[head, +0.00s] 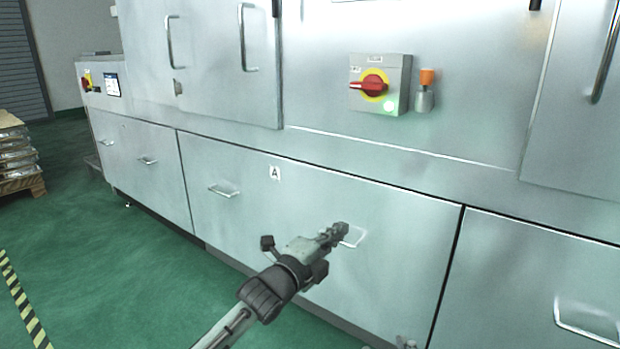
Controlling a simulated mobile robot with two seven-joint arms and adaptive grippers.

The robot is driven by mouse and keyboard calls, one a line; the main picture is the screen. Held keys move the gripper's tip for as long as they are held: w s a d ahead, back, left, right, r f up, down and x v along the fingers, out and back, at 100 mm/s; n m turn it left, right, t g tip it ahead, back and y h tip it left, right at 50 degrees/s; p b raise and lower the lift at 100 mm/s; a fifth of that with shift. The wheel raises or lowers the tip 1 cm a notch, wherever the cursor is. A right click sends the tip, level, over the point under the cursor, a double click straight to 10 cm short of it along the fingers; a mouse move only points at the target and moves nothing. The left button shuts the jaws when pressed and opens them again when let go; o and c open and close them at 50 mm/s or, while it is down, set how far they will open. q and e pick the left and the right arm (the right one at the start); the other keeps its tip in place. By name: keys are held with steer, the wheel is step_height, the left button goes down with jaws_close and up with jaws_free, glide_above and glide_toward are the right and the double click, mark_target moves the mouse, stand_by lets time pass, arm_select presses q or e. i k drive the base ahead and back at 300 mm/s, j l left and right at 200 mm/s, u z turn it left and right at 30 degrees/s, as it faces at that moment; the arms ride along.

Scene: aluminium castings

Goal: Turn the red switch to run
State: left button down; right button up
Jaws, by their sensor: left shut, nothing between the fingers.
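The red switch (371,86) is a rotary handle on a yellow disc, on the front of a grey box (400,72) fixed to the metal machine. Its handle lies roughly level, with its long end to the left. Small labels sit above and at the upper left of the disc; their text is too small to read. My left gripper (342,231) is shut and empty, below and apart from the switch, in front of a lower panel's handle. My right gripper cannot be made out.
An orange-topped fitting (426,88) stands right beside the switch box. Handles jut from the machine's doors (250,37) and lower panels (223,191). Another red-and-yellow switch (87,81) is at the far left.

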mark_target(373, 85)
steer(key=k+j, duration=0.7)
steer(key=j, duration=0.1)
